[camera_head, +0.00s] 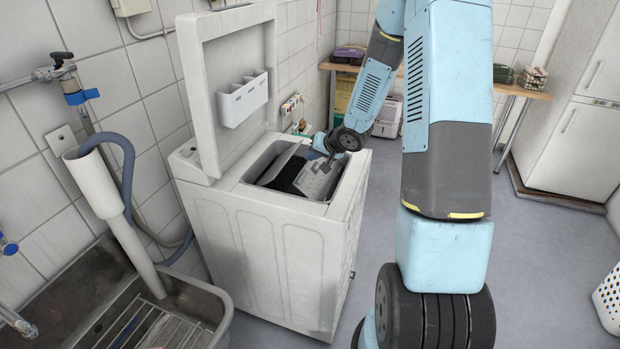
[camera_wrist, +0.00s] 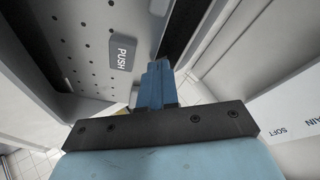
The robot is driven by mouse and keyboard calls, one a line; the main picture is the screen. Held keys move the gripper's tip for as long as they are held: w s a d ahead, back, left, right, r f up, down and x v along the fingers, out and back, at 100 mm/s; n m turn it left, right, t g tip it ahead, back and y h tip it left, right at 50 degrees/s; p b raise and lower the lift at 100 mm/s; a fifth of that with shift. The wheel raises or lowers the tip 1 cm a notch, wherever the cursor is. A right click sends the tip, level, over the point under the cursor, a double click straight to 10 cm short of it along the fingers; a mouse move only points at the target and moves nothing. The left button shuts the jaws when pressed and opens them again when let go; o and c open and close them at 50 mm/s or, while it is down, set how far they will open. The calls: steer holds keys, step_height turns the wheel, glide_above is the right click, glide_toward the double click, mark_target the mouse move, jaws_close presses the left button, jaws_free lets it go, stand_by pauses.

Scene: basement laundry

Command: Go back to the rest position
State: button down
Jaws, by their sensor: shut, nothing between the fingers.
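My gripper (camera_wrist: 158,85) is shut and empty in the wrist view, close to a perforated metal flap with a PUSH button (camera_wrist: 122,52). In the head view my gripper (camera_head: 322,160) is small and partly hidden by my wrist, at the opening of the white top-loading washing machine (camera_head: 285,255). The machine's outer lid (camera_head: 205,110) stands upright. Inside, a grey drum flap (camera_head: 318,180) shows beside a dark opening (camera_head: 288,172). I cannot tell whether the fingers touch the flap.
A metal sink (camera_head: 190,300) with a drain pipe stands at the left. A dispenser tray (camera_head: 243,100) hangs on the raised lid. A wooden bench (camera_head: 520,91) and white fridge (camera_head: 575,150) stand behind. A white basket (camera_head: 608,300) is at the right. Floor is clear between.

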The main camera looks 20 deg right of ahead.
steer(key=shift+r, duration=0.1)
steer(key=shift+d+r, duration=0.1)
steer(key=shift+r, duration=0.2)
steer(key=s+d+r+h, duration=0.2)
steer(key=s+r, duration=0.2)
steer(key=r, duration=0.2)
steer(key=s+d+r+n+h, duration=0.1)
steer(key=s+r+h, duration=0.15)
steer(key=r, duration=0.45)
steer(key=s+d+r+h, duration=0.2)
steer(key=s+r, duration=0.2)
steer(key=r, duration=0.2)
steer(key=s+a+r+g, duration=0.1)
steer(key=s+a+r, duration=0.1)
steer(key=s, duration=0.6)
steer(key=s+a+r+n+y, duration=0.1)
steer(key=s+r, duration=0.3)
steer(key=s, duration=0.5)
steer(key=s+a+r+n+g+y, duration=0.1)
steer(key=s+a+r, duration=0.1)
steer(key=s, duration=0.6)
steer(key=shift+s+a+r+g, duration=0.3)
steer(key=shift+s+a+r, duration=0.05)
steer(key=shift+r, duration=0.1)
steer(key=c, duration=1.8)
jaws_free()
